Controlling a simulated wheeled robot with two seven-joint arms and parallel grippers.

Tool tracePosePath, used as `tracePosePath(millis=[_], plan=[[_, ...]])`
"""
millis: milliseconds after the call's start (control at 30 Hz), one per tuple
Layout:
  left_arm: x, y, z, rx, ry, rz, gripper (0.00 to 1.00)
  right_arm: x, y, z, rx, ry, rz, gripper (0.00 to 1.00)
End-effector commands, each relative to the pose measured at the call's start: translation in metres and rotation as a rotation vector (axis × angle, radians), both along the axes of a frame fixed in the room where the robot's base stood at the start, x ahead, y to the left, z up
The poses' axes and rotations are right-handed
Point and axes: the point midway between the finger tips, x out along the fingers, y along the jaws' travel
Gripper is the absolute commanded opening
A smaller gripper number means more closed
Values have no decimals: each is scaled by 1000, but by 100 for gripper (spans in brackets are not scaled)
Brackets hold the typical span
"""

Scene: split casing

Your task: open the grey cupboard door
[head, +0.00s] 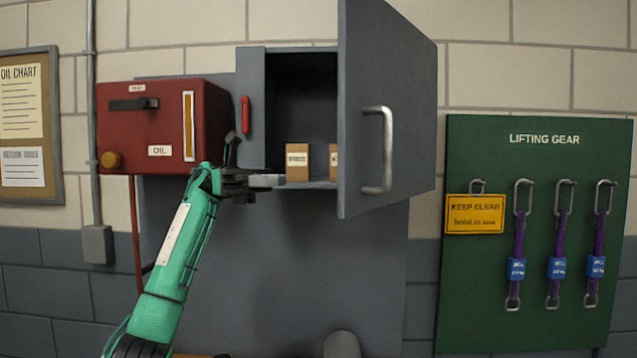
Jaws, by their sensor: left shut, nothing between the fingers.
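The grey cupboard door (390,110) stands wide open in the head view, swung out toward me on its right side. A silver bar handle (386,150) is on its face. The cupboard (300,100) shows a dark inside, with two small tan boxes on its floor, one box (298,162) at the left and one box (333,162) partly hidden by the door. My left gripper (280,181) is shut and empty, in front of the cupboard's lower left edge, left of the door and apart from the handle. My right gripper is not in view.
A red oil tank (160,125) with a black lever hangs at the left, close to my left arm. A green lifting gear board (540,260) with purple slings is on the right wall. Between the door and my left gripper there is free room.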

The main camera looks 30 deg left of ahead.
Motion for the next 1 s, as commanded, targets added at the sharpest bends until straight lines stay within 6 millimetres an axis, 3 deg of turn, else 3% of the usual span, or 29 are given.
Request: tracePosePath(millis=[167,367,800,1000], plan=[[-17,18,7,76,-53,-6,0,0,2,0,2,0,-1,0],[-19,5,7,86,-56,-10,0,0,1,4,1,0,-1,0],[-24,-79,9,84,-55,-11,0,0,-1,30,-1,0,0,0],[-26,-109,9,83,-55,-10,0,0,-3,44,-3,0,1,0]])
